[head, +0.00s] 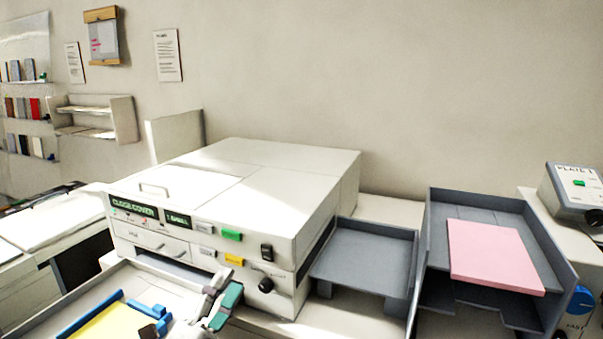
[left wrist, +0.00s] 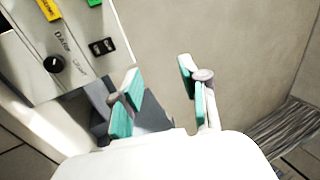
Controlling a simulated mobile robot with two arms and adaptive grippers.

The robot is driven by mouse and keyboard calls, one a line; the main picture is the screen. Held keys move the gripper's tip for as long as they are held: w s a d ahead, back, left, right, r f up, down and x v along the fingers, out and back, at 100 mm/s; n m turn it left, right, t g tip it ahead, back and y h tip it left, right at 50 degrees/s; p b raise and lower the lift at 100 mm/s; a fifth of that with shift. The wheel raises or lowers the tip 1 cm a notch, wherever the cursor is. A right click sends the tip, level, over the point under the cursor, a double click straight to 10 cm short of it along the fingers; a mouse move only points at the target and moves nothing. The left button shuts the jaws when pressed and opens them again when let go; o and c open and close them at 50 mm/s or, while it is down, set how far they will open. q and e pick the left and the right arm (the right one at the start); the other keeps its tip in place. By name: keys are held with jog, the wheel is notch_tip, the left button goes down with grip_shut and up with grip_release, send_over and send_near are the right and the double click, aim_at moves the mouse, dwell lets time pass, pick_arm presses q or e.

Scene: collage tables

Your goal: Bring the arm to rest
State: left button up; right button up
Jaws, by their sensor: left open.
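My left gripper (head: 222,303) is in front of the white copier-like machine (head: 240,190), near its lower front panel. Its two teal-padded fingers stand apart with nothing between them in the left wrist view (left wrist: 160,95). The machine's front panel, with a black knob and green and yellow buttons, shows at the upper left of that view. A display on the machine reads "CLOSE COVER". My right gripper is not in either view.
A grey tray (head: 368,250) sits at the machine's right side. Right of it a larger grey tray (head: 432,225) holds a pink paper stack (head: 492,255). A yellow sheet (head: 105,325) with blue guides lies at the lower left. A labelled control box (head: 577,190) stands far right.

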pick_arm(q)
jog(key=s+a+f+n+g+y, duration=0.3)
jog(key=a+f+n+y, duration=0.15)
jog(key=f+n, duration=0.3)
jog(key=s+a+f+n+g+y, duration=0.2)
jog(key=a+f+n+g+y, duration=0.25)
jog(key=f, duration=0.45)
jog(key=s+f+n+g, duration=0.45)
jog(key=s+f, duration=0.25)
jog(key=s, duration=0.3)
jog(key=s+f+n+g, duration=0.45)
jog(key=s+f, duration=0.25)
jog(key=s, duration=0.3)
notch_tip(320, 180, down, 28)
jog(key=s+d+m+g+b, duration=0.1)
jog(key=s+g+b, duration=0.1)
jog(key=b, duration=0.1)
jog(key=s+a+f+b, duration=0.1)
jog(key=s+a+f, duration=0.2)
jog(key=s+f, duration=1.3)
notch_tip(320, 180, down, 3)
jog(key=shift+s+f+g+b, duration=0.15)
jog(key=shift+s+g+b, duration=0.2)
jog(key=shift+g, duration=0.1)
